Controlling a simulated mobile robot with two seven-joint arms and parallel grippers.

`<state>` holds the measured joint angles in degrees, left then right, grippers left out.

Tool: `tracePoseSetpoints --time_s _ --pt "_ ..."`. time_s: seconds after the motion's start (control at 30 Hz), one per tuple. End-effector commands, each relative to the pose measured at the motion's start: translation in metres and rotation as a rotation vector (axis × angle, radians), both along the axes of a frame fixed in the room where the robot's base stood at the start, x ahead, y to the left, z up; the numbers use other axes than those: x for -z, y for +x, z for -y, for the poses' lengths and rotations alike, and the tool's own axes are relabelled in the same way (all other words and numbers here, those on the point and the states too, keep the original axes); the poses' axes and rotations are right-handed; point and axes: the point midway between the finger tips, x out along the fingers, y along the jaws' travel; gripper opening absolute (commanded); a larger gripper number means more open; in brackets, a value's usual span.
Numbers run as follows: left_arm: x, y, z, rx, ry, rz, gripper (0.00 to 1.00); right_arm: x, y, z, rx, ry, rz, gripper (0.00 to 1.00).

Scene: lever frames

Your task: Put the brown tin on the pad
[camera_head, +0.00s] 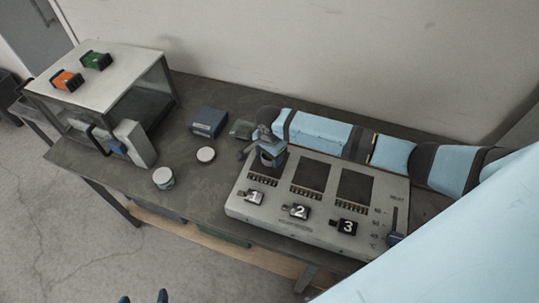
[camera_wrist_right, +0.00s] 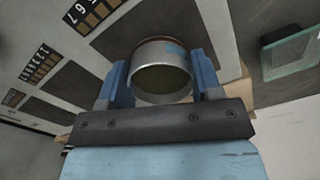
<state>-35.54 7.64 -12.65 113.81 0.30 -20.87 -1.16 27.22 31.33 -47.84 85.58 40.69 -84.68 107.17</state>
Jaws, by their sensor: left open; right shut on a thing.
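My right gripper (camera_wrist_right: 160,82) is shut on a round tin (camera_wrist_right: 160,68), its rim pale grey and its end face olive-brown. In the head view my right gripper (camera_head: 266,150) is over the left end of a pale panel (camera_head: 290,214) with dark square pads. The middle pad (camera_head: 312,174) and right pad (camera_head: 354,188) show bare; the left one is mostly hidden by the gripper. I cannot tell whether the tin touches the panel. My left gripper (camera_head: 145,297) shows only its fingertips at the bottom edge, apart and empty, away from the table.
Two round white-topped tins (camera_head: 206,154) (camera_head: 163,179) stand left of the panel. A blue box (camera_head: 208,122) and a greenish block (camera_head: 241,129) are behind. A glass-sided cabinet (camera_head: 110,75) fills the left end. The panel's front has numbered switches (camera_head: 298,211) and a slider (camera_head: 394,220).

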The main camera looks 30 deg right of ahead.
Motion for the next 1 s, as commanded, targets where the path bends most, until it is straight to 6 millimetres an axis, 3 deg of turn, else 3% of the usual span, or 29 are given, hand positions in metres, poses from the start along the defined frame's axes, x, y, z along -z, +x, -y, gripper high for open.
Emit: tracePoseSetpoints --time_s 0.4,0.43,0.53,0.87,1.0 --pt "-0.001 -0.001 0.000 -0.001 -0.001 -0.001 0.89 0.006 0.000 0.000 0.001 0.000 0.001 0.33" --pt "-0.001 -0.001 0.000 -0.001 0.000 -0.001 0.89 0.007 0.000 0.000 0.001 0.000 0.001 0.61" --pt "-0.001 -0.001 0.000 -0.001 0.000 -0.001 0.89 0.007 0.000 0.000 0.001 -0.001 0.001 0.84" --pt "0.001 -0.001 0.000 -0.001 0.000 -0.001 0.89 0.004 0.001 0.001 0.000 0.000 0.002 0.84" --pt "0.001 -0.001 0.000 -0.002 -0.001 -0.001 0.89 -0.013 0.001 0.000 0.000 0.001 0.004 0.84"
